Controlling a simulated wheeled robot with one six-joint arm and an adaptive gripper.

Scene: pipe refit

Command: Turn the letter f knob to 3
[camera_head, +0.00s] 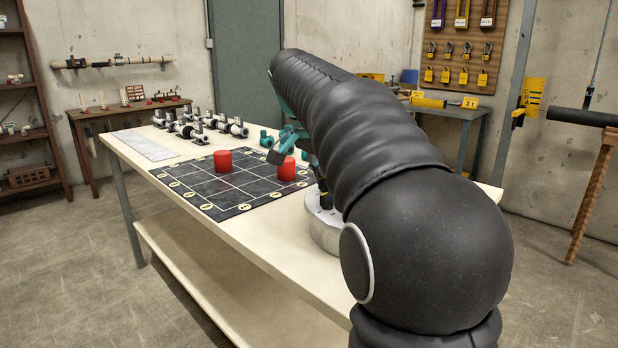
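No letter f can be read on any knob in view. A pale grey round base (322,232) with a dark upright part (324,197) on top stands at the near edge of the bench. My arm covers its right side, and I cannot tell whether it is the knob or what its marks say. My gripper (284,150), teal with dark fingertips, is above the far right part of the black grid mat (207,187), near a red cylinder (286,169). It is partly hidden behind my arm, so its opening is unclear.
Another red cylinder (222,161) stands on the mat, which has round labels along its edges. A white sheet (145,145) lies at the bench's left end. My arm crosses the right side.

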